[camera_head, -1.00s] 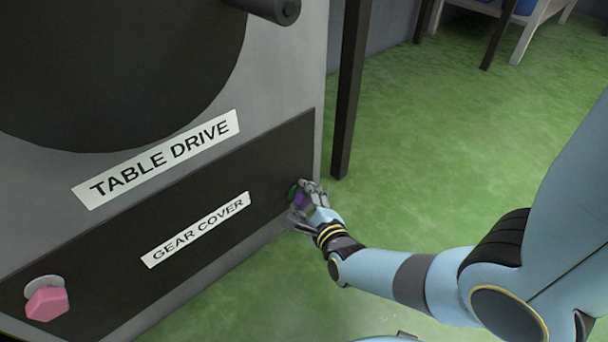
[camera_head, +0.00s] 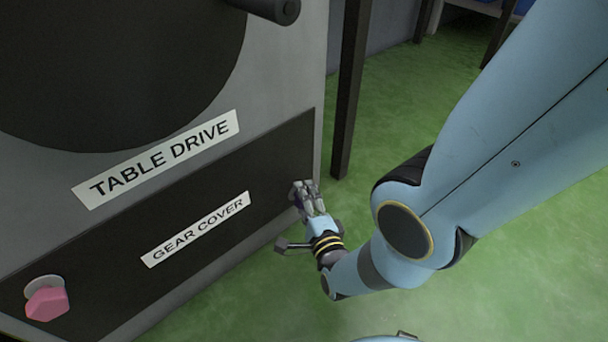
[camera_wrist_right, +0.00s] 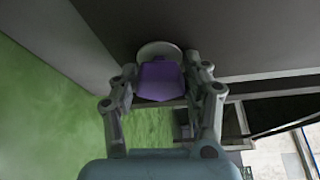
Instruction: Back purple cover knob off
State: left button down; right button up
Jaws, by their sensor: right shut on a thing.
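The purple cover knob (camera_wrist_right: 158,80) sits in front of a pale round disc (camera_wrist_right: 160,50) on the dark panel in the right wrist view. My right gripper (camera_wrist_right: 162,84) has a finger on each side of the knob and is shut on it. In the head view my right gripper (camera_head: 303,192) is at the right end of the gear cover (camera_head: 110,262) and hides most of the knob. A pink knob (camera_head: 47,302) is at the cover's left end, in front of its own pale disc. My left gripper is not in view.
The grey housing carries a TABLE DRIVE label (camera_head: 158,160) above the cover and a dark crank handle (camera_head: 272,8) at the top. A dark post (camera_head: 349,95) stands just right of the housing. Green floor (camera_head: 480,275) lies open to the right.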

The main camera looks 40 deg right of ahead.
jog(key=o, duration=1.1)
jog(key=shift+f+m, duration=0.1)
jog(key=shift+m, duration=0.2)
